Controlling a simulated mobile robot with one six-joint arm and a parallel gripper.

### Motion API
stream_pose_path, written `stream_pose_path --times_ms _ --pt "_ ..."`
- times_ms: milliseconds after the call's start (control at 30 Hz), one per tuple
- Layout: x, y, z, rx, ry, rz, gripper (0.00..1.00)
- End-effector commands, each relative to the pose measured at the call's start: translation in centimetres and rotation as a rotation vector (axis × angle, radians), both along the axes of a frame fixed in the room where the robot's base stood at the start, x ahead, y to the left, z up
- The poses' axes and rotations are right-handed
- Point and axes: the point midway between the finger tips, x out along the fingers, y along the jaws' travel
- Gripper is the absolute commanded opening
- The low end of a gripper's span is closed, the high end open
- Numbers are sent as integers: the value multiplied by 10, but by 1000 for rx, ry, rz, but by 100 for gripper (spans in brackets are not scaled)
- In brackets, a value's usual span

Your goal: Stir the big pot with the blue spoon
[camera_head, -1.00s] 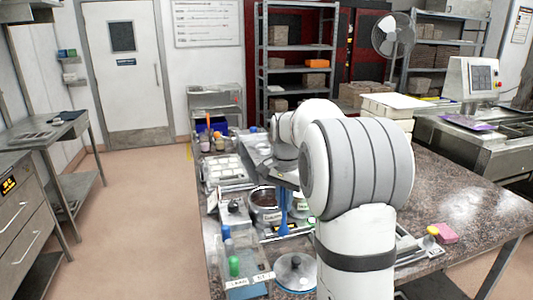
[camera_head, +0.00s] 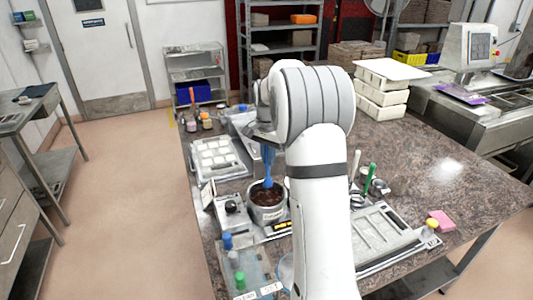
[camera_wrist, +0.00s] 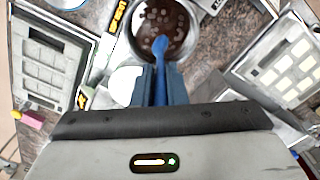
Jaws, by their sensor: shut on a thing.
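My gripper (camera_wrist: 160,88) is shut on the blue spoon (camera_wrist: 160,62), which hangs down from it. The spoon also shows in the head view (camera_head: 268,164), close to upright. A round metal pot (camera_head: 266,214) with dark brown, lumpy contents stands on the worktop below the spoon. In the wrist view the pot (camera_wrist: 134,38) lies just ahead of the fingers, and the spoon's lower end overlaps the brown contents. I cannot tell whether the end touches them.
A white mould tray (camera_head: 218,160) lies behind the pot, and a grey mould (camera_head: 376,232) lies to the right. A small scale-like box (camera_head: 232,212) sits left of the pot. Capped bottles stand in a clear bin (camera_head: 250,282) at the front.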

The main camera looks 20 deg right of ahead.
Motion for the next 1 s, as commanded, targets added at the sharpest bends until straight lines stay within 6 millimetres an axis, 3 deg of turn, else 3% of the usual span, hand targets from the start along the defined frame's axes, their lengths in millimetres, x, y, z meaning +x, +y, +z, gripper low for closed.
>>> stream_pose_path --times_ms 1000 --pt "1 7 -84 0 1 14 0"
